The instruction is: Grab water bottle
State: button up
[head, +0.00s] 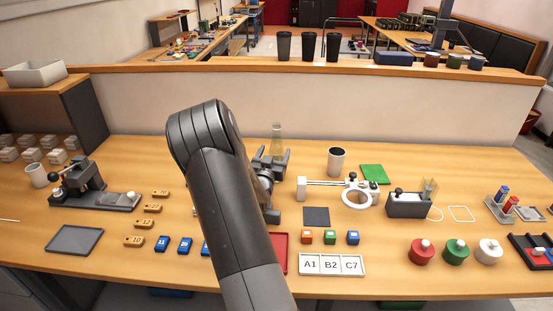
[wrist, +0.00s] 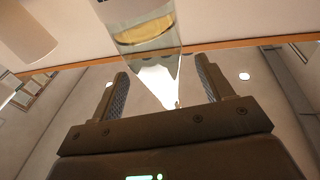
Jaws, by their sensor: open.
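The water bottle (head: 276,141) is clear, with a yellowish tint lower down. In the head view it stands upright on the table just beyond my gripper (head: 272,158), and its lower part is hidden behind the gripper. In the wrist view the bottle (wrist: 143,32) is at the top centre, with its narrow end pointing down between the fingers. My gripper (wrist: 161,82) is open there, one finger on each side of that end. No finger visibly touches the bottle.
A dark-topped cup (head: 336,161) and a white fixture with a ring (head: 357,198) stand to the right. A green pad (head: 374,174) lies behind. A lever press (head: 90,188) is at the left. A low wall (head: 270,101) closes the table's back.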

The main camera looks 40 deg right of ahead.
aim_at(275, 152)
jog(key=shift+x, duration=1.55)
jog(key=shift+c, duration=0.3)
jog(key=shift+r, duration=0.15)
jog(key=c, duration=1.3)
